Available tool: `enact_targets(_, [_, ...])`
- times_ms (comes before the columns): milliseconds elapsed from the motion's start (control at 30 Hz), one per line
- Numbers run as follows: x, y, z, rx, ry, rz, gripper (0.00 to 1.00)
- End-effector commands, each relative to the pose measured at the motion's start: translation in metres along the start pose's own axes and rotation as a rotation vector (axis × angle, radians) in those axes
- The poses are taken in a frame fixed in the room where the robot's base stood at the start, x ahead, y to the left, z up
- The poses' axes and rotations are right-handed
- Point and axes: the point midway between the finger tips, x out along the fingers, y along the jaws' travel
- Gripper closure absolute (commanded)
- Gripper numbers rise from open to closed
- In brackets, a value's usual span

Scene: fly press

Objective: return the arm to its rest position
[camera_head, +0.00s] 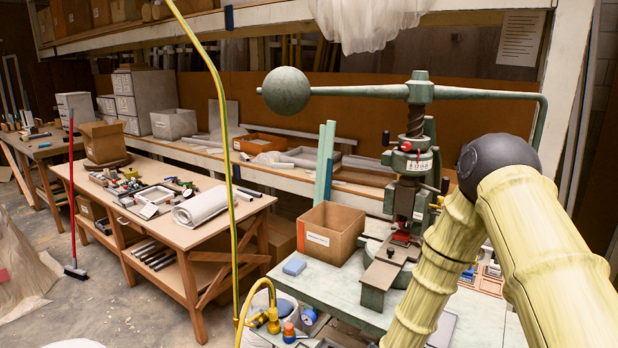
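My arm shows at the right as two pale yellow, ribbed links (545,255) that meet at a dark round joint (497,158). One link runs down to the bottom edge, the other to the lower right edge. My gripper is outside the picture, so its state and anything in it are hidden. The green fly press (417,150) stands just left of my arm, with a ball weight (286,91) at the left end of its long bar. My arm covers part of the table right of the press. I cannot tell whether arm and press touch.
A cluttered wooden workbench (160,233) stands further left. Bare floor (110,305) shows at lower left.

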Motion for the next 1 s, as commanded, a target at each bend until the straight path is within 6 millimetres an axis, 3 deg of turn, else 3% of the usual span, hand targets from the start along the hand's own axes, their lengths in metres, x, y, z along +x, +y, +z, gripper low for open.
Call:
enact_targets(100, [-0.012, 0.051, 0.051, -0.12, -0.108, 0.044, 0.51])
enact_targets(267, [-0.038, 0.116, 0.111, -0.276, -0.257, 0.09, 0.51])
enact_targets(400, [-0.071, 0.172, 0.158, -0.406, -0.397, 0.124, 0.51])
enact_targets(600, [-0.133, 0.246, 0.214, -0.572, -0.606, 0.16, 0.51])
enact_targets(800, [-0.182, 0.292, 0.243, -0.677, -0.754, 0.174, 0.51])
enact_targets(1000, [-0.198, 0.305, 0.251, -0.708, -0.801, 0.175, 0.51])
